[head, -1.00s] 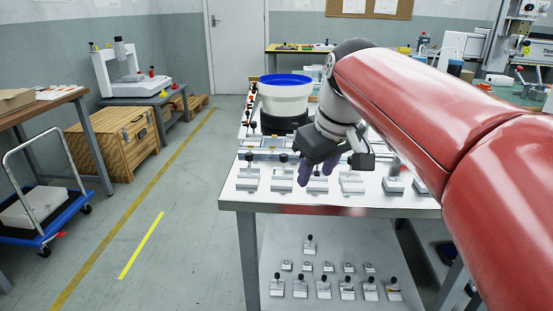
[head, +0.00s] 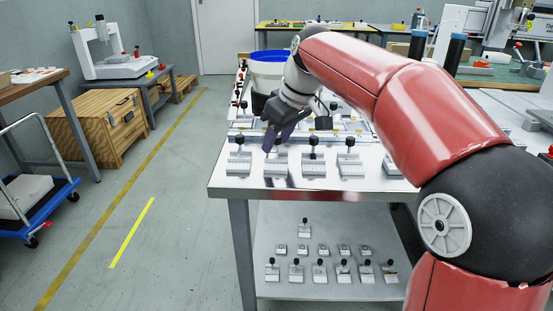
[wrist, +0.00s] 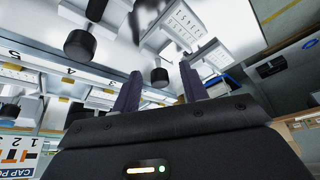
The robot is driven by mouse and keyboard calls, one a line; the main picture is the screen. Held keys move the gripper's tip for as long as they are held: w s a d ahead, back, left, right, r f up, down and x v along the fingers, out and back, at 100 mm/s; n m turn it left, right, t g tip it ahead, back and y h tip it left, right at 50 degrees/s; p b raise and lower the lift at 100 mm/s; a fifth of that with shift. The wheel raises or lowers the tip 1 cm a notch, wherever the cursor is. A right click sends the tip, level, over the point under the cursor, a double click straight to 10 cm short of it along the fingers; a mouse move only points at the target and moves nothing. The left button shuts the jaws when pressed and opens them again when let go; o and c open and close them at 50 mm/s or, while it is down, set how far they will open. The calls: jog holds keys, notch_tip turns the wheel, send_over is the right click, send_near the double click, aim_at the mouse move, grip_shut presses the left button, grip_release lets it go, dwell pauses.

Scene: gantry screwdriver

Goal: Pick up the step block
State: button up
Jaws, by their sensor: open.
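Several light metal blocks with black knobs stand in a row along the near edge of the steel table; I cannot tell for sure which is the step block. In the head view my gripper (head: 279,138) points down over the second block from the left (head: 276,167), which it partly hides. The far-left block (head: 238,165) and the third block (head: 313,167) are clear of it. In the wrist view the purple fingers (wrist: 160,80) are apart, with a black knob (wrist: 160,76) showing between them in the picture. Whether it lies between them in depth is unclear. A block with marked face (wrist: 182,27) is beyond.
The steel table (head: 222,186) has a lower shelf (head: 285,283) with more small knobbed blocks. A white bucket with blue rim (head: 268,72) stands behind my gripper.

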jog(key=shift+f, duration=0.1)
jog(key=shift+c, duration=0.2)
grip_shut()
